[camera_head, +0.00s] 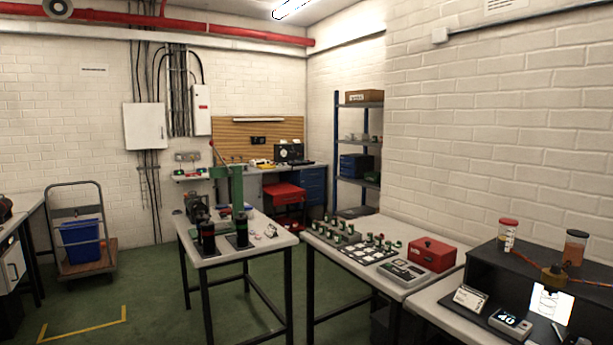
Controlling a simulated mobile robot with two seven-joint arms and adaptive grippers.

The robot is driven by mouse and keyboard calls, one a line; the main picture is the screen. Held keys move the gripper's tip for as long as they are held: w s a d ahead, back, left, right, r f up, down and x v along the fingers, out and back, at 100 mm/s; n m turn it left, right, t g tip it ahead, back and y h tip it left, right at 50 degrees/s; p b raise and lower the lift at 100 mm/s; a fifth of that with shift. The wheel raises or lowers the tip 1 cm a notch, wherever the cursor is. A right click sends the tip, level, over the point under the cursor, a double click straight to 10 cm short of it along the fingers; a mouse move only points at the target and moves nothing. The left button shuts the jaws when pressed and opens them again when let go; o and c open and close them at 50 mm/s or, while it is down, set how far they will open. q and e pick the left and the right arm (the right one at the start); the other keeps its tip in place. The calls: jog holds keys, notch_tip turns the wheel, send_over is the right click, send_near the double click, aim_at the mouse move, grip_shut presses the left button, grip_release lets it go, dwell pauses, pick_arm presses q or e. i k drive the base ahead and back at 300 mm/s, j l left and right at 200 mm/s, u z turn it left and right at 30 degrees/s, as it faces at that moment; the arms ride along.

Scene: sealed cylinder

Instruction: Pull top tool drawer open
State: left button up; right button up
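A blue drawer unit (313,184) stands under the right end of the back workbench, small and far off; it is too small to tell whether its top drawer is shut. A red boxy unit (284,194) stands just left of it, in front of the bench; I cannot tell whether it has drawers. A white cabinet (12,268) is cut off at the left edge, under a table. I cannot tell which of these holds the tool drawer. Neither of my grippers is in view.
A table with a green press (237,186) and black cylinders stands mid-room. A table with a red box (432,254) stands right of it. A trolley with a blue bin (81,245) stands left. Green floor is clear between trolley and press table.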

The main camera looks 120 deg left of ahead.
aim_at(304, 174)
jog(key=u, duration=3.95)
jog(key=i+j+u, duration=0.8)
jog(key=i+u, duration=0.25)
jog(key=i+j+u, duration=0.1)
jog(key=i+u, duration=0.25)
jog(key=i, duration=4.25)
jog(key=l, duration=0.1)
